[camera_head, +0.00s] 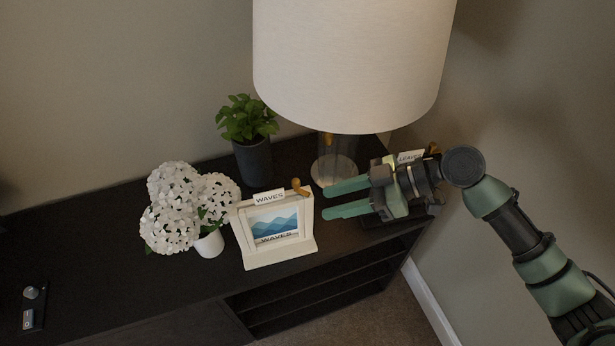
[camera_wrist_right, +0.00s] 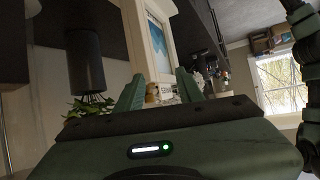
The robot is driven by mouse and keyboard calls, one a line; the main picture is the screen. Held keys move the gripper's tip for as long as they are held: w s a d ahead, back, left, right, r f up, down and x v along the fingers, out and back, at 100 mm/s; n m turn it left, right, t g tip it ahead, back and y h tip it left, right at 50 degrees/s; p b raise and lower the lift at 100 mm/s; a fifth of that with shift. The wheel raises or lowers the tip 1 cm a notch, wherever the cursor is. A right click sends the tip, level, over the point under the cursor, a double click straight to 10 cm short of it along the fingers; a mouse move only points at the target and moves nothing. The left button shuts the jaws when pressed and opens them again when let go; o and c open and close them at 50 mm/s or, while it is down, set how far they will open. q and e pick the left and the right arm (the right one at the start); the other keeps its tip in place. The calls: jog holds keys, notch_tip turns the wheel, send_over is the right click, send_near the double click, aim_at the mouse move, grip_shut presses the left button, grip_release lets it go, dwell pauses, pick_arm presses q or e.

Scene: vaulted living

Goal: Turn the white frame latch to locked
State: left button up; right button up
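The white frame (camera_head: 244,240) stands on the dark cabinet with a picture of blue waves and a WAVES label. Its brass latch (camera_head: 297,186) sticks up at the top right corner; I cannot tell its exact setting. My right gripper (camera_head: 331,199) is to the right of the frame, its two green fingers apart and pointing at it, with nothing between them. In the right wrist view the picture is upside down; the white frame (camera_wrist_right: 140,36) and the latch (camera_wrist_right: 152,92) appear beyond the open fingertips. My left gripper is not in view.
A lamp with a large white shade (camera_head: 350,60) stands close behind my right gripper. A potted plant (camera_head: 252,155) and white flowers (camera_head: 175,215) stand behind and left of the frame. A second frame labelled LEAVES (camera_head: 410,156) is mostly hidden by my gripper. Small items (camera_head: 33,305) lie far left.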

aim_at(298, 181)
notch_tip(298, 181, up, 5)
jog(key=w+d+y, duration=0.1)
jog(key=w+d, duration=0.1)
jog(key=w, duration=0.1)
jog(key=shift+n, duration=0.3)
jog(key=x, duration=0.2)
jog(key=p+x, duration=0.1)
jog(key=x, duration=0.1)
jog(key=p+x, duration=0.1)
jog(key=x, duration=0.2)
jog(key=shift+a+r, duration=0.2)
jog(key=shift+r, duration=0.1)
jog(key=shift+a+f, duration=0.3)
jog(key=shift+a, duration=0.1)
jog(key=shift+c, duration=0.4)
grip_shut()
